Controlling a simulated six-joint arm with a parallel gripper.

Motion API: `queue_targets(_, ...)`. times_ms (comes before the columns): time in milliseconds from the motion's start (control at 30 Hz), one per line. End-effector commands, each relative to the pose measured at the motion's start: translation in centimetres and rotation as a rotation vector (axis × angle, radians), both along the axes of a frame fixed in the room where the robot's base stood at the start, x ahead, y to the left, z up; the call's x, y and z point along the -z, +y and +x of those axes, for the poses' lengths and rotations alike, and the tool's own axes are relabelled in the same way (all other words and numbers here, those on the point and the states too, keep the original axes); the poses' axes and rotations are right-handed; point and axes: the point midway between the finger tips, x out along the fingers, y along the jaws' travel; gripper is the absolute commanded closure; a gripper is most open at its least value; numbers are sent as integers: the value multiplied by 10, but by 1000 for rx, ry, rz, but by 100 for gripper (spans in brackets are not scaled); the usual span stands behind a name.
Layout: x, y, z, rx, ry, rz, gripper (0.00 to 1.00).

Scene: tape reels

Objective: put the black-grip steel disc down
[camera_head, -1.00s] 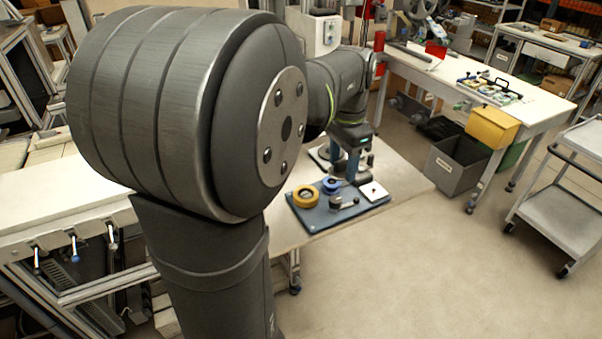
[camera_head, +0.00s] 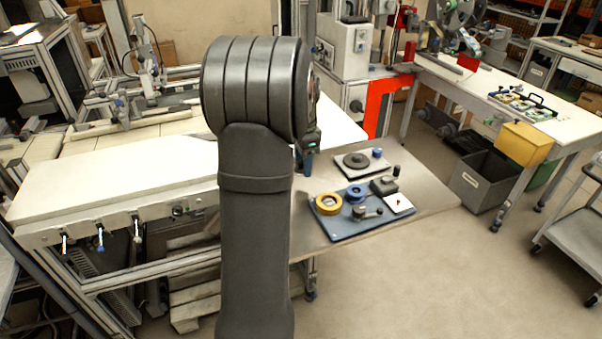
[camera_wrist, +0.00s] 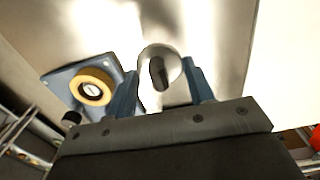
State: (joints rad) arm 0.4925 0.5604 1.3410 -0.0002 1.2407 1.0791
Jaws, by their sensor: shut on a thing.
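My gripper (camera_wrist: 160,74) shows in the wrist view with its two blue fingers around a pale steel disc (camera_wrist: 170,58) with a dark grip (camera_wrist: 157,72). It is shut on this disc. The disc appears tilted towards the camera, above a pale bench surface. In the head view my gripper (camera_head: 308,152) is mostly hidden behind my own arm, and the disc cannot be made out there. It is left of the blue board (camera_head: 340,229) and of the grey plate (camera_head: 341,172) that bears a dark round disc (camera_head: 356,160).
The blue board carries a yellow reel (camera_head: 328,204), a blue reel (camera_head: 355,193), a black block (camera_head: 384,186) and a white square (camera_head: 399,204). The yellow reel also shows in the wrist view (camera_wrist: 78,92). The long white bench (camera_head: 130,175) at left has clear room.

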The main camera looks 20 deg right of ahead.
Motion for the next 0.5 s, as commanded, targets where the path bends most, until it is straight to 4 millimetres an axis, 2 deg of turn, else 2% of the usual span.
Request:
queue_targets(167, 8, 4, 6, 0, 0, 0, 79)
queue_targets(400, 40, 4, 6, 0, 0, 1, 79)
queue_targets(500, 44, 4, 6, -1, -3, 0, 79)
